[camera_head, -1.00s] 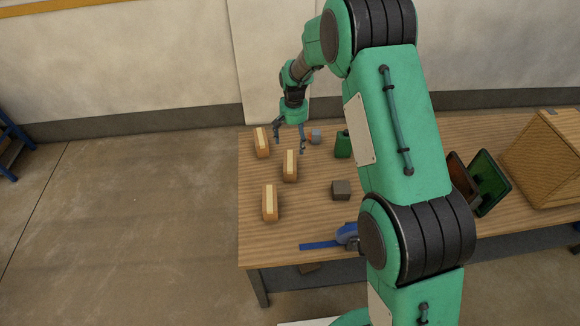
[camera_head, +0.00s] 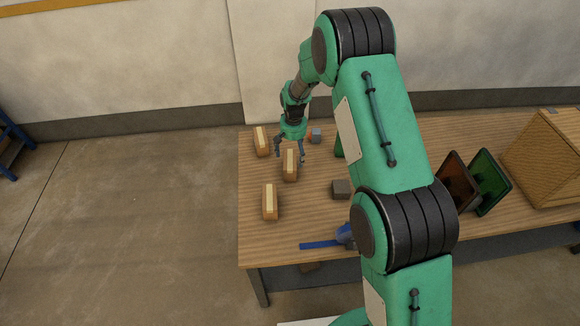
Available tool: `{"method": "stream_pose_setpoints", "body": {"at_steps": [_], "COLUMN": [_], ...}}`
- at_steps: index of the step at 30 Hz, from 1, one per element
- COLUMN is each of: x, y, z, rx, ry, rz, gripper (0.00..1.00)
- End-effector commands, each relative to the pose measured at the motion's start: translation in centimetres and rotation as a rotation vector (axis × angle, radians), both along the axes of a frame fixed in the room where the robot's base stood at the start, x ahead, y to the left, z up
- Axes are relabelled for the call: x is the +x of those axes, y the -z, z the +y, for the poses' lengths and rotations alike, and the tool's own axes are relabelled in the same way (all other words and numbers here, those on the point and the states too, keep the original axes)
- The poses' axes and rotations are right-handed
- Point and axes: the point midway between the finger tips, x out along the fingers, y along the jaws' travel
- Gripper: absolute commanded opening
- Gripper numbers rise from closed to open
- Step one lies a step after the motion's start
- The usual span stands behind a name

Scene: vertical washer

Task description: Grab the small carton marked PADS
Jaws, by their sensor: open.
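Three small tan cartons with pale top strips stand on the left part of the table: a back carton (camera_head: 261,142), a middle carton (camera_head: 290,166) and a front carton (camera_head: 270,202). No lettering is readable on them at this size, so I cannot tell which is marked PADS. My gripper (camera_head: 289,159) is open and points down at the middle carton. Its fingers show on either side of that carton's upper part. I cannot tell how far above it they are, or whether they touch it.
On the wooden table (camera_head: 330,215) are a grey block (camera_head: 341,190), a small blue-grey and orange item (camera_head: 315,135), a partly hidden green item (camera_head: 339,147) and a blue tool (camera_head: 325,243). Two framed panels (camera_head: 488,182) and a wicker box (camera_head: 545,155) stand at the right.

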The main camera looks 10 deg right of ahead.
Motion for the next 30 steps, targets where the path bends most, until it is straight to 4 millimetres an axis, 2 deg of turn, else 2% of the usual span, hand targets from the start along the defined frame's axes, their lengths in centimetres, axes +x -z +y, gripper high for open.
{"method": "stream_pose_setpoints", "body": {"at_steps": [14,30], "x": [0.0,0.2], "y": [0.5,5.2], "z": [0.0,0.0], "rx": [0.0,0.0], "ry": [0.0,0.0], "rz": [0.001,0.0], "gripper": [0.86,0.86]}}
